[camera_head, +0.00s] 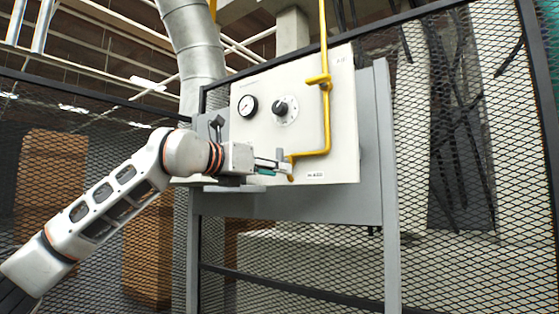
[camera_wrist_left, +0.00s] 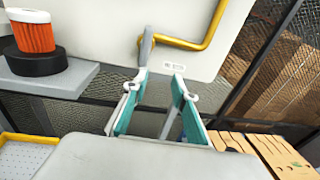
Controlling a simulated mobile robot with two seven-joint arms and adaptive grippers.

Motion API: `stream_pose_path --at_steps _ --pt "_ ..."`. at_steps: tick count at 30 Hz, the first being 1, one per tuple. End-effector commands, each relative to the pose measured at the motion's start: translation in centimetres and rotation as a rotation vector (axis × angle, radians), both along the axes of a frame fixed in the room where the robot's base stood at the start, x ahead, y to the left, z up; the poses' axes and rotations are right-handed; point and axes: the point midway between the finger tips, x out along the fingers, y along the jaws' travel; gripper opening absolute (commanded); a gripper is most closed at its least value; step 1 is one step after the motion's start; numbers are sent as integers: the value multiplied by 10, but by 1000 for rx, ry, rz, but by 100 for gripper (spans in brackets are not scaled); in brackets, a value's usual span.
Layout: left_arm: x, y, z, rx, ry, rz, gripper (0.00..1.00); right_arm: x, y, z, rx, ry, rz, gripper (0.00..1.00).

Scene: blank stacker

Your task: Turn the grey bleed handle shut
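In the head view the handle (camera_head: 291,169) is small and partly covered by my gripper. My left gripper (camera_head: 283,168) is at the panel's lower edge, with its fingertips close to the handle. In the left wrist view the gripper (camera_wrist_left: 163,82) has its teal-padded fingers apart with nothing between them. The handle is just beyond the left-hand fingertip; I cannot tell whether they touch. My right gripper is not in view.
The cream panel (camera_head: 340,110) carries a round gauge (camera_head: 247,106) and a dark knob (camera_head: 286,109). An orange-and-black cylinder (camera_wrist_left: 33,38) stands on a grey ledge (camera_wrist_left: 60,80) beside the gripper. Black mesh fencing (camera_head: 450,230) surrounds the panel.

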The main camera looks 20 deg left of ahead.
Motion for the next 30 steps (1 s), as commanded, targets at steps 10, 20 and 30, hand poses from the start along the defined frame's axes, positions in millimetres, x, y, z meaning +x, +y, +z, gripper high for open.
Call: stream_pose_path --at_steps 10,20,30 --pt "1 27 40 25 -52 94 27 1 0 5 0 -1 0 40" --pt "47 9 41 23 -52 91 27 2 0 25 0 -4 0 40" --pt "63 4 38 24 -52 91 27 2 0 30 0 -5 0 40"
